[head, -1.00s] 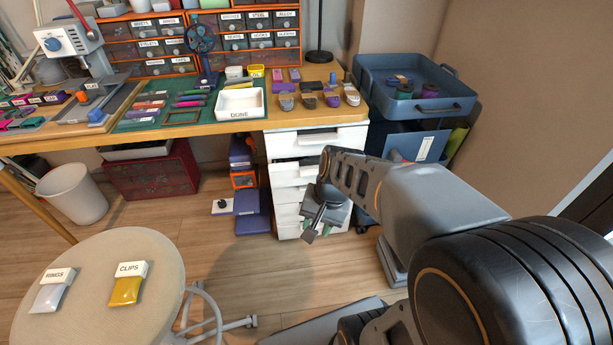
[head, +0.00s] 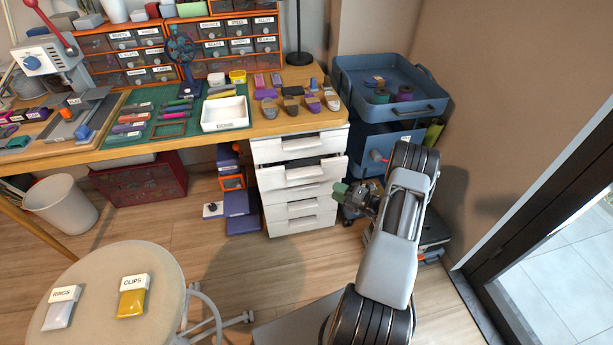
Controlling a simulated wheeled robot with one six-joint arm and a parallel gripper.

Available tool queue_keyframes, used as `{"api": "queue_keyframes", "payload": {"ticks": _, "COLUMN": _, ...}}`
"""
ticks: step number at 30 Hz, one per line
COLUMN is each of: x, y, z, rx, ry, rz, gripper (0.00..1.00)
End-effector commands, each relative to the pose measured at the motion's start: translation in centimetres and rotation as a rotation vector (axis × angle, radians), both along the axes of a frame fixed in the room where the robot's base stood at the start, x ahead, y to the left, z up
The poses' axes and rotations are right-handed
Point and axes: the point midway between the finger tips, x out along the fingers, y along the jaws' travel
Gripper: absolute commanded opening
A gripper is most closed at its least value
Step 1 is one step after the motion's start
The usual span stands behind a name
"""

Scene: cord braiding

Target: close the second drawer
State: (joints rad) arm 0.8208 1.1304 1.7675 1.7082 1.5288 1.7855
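The white drawer unit (head: 262,214) stands under the right end of the wooden table in the head view. Its second drawer (head: 290,178) from the top is pulled out a little, with a dark gap showing above its front. The drawers above and below it look flush. My gripper (head: 340,194) is to the right of the unit, slightly lower than the second drawer's front, and appears apart from it. Its green fingertips point left. It is too small here to tell whether the fingers are open or shut.
A blue trolley (head: 385,115) stands right of the unit, behind my arm. The round stool (head: 110,285) with labelled packets is at the front left. A white tray (head: 225,113) sits on the table. Floor in front of the drawers is clear.

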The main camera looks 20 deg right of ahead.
Motion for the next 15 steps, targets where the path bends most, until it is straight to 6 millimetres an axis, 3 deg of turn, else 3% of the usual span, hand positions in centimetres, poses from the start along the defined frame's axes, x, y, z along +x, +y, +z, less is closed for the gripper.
{"api": "queue_keyframes", "payload": {"ticks": 5, "x": 1.5, "y": 0.7, "z": -0.5, "rx": 0.029, "ry": 0.009, "rz": -0.020, "gripper": 0.37}}
{"api": "queue_keyframes", "payload": {"ticks": 15, "x": 6.9, "y": 4.4, "z": -0.5, "rx": 0.027, "ry": 0.008, "rz": -0.018, "gripper": 0.37}}
